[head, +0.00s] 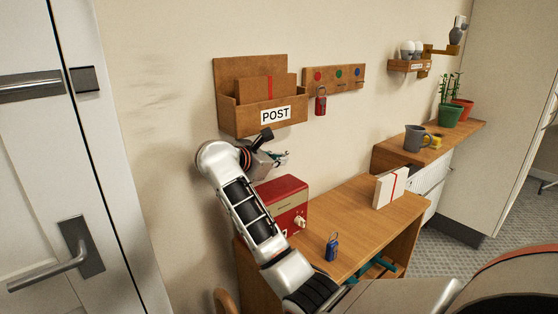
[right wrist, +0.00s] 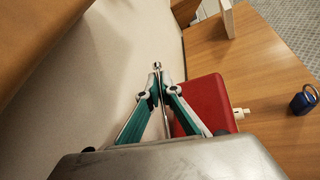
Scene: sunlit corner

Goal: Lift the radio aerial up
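The red radio (head: 285,192) stands at the left end of the wooden desk, against the wall; its red top (right wrist: 207,100) also shows in the right wrist view. The radio's aerial (right wrist: 157,67) is a thin metal rod with a small round tip, beside the radio's wall-side edge. My right gripper (right wrist: 160,82) has its green-sided fingers closed together around the rod, with the tip sticking out beyond them. In the head view my right gripper (head: 280,158) is above the radio, and I cannot make out the aerial there. My left gripper is not in view.
A wooden POST box (head: 230,115) hangs on the wall just above my right gripper. A red padlock (head: 321,100) hangs from the wall rack (head: 347,85).

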